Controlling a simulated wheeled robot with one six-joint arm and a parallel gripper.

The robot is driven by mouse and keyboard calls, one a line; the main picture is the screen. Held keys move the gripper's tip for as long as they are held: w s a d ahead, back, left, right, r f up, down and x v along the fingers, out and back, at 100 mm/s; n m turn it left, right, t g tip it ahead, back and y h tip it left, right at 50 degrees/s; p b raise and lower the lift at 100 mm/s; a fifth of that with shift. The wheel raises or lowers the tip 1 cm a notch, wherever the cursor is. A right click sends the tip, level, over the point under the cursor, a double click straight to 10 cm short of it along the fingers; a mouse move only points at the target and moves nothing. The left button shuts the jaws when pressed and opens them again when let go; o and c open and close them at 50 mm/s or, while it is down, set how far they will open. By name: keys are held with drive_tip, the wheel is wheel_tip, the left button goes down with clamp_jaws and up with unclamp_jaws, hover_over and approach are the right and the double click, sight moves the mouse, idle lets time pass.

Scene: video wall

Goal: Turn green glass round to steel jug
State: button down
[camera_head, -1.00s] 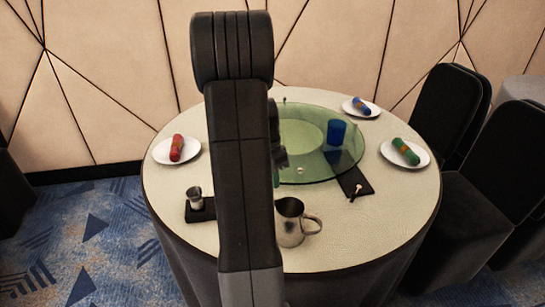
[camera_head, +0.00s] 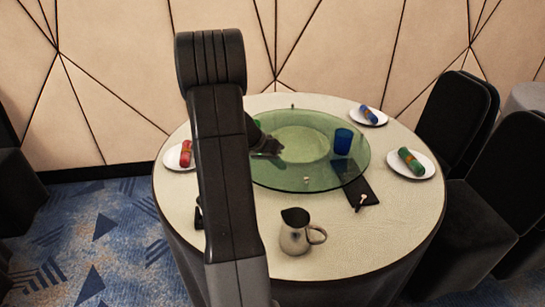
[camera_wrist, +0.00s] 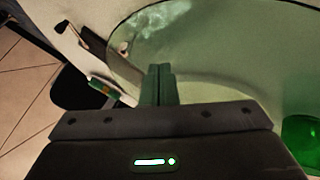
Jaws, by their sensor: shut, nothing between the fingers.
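The steel jug (camera_head: 295,238) stands upright on the near part of the round table, its handle to the right. Behind it is the round green-tinted glass turntable (camera_head: 345,172), with a blue glass (camera_head: 343,142) at its right. Whether the fingertips touch the turntable is unclear.
Plates with rolled napkins lie around the tablecloth (camera_head: 385,225): red (camera_head: 186,153), blue (camera_head: 368,114) and green (camera_head: 411,162). A dark mat (camera_head: 362,190) with a small pale-tipped item lies at the turntable's near right. Black chairs (camera_head: 498,190) stand right.

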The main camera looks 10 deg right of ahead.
drive_tip(key=x, duration=0.4)
drive_tip(key=shift+s, duration=0.1)
drive_tip(key=shift+s+d+r+p, duration=0.15)
drive_tip(key=shift+s+d+p, duration=0.2)
drive_tip(key=shift+s+d, duration=0.75)
drive_tip(key=shift+d, duration=0.4)
drive_tip(key=shift+d, duration=0.1)
